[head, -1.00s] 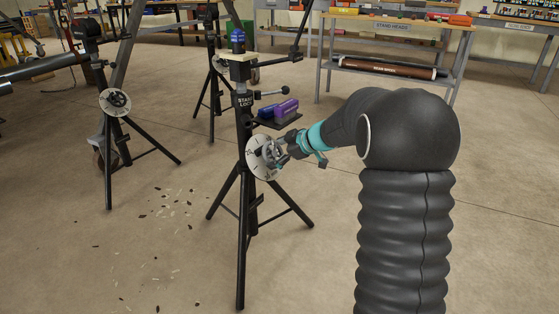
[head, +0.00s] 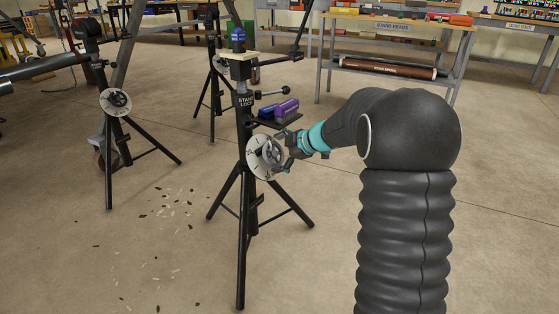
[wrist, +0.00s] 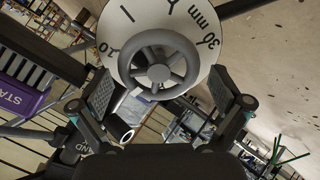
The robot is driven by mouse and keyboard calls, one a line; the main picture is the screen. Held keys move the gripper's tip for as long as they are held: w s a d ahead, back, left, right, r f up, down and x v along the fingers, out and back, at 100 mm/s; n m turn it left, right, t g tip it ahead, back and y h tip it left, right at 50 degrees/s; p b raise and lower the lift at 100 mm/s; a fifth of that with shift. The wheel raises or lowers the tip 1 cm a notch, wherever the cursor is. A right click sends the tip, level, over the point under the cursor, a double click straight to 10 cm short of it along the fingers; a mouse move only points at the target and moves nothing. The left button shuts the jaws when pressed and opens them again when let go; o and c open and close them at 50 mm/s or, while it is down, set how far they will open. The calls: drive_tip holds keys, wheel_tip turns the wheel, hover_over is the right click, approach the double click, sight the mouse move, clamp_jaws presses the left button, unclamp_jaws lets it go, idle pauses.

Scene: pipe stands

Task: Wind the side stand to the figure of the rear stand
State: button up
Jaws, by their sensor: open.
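The near stand (head: 243,200), a black tripod, stands in the middle of the head view. It carries a white dial (head: 256,162) with a dark handwheel (head: 273,155). My gripper (head: 288,150) is open just right of the handwheel. In the wrist view, the handwheel (wrist: 158,70) shows between the spread fingers of my gripper (wrist: 161,95), with a gap on each side.
Blue and purple blocks (head: 285,107) sit on a small shelf on the near stand, just above my gripper. A dark pipe (head: 40,66) rests at the left stand. Light and dark chips (head: 175,208) litter the floor. A workbench (head: 395,25) is behind.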

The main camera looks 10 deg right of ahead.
drive_tip(key=shift+v, duration=2.95)
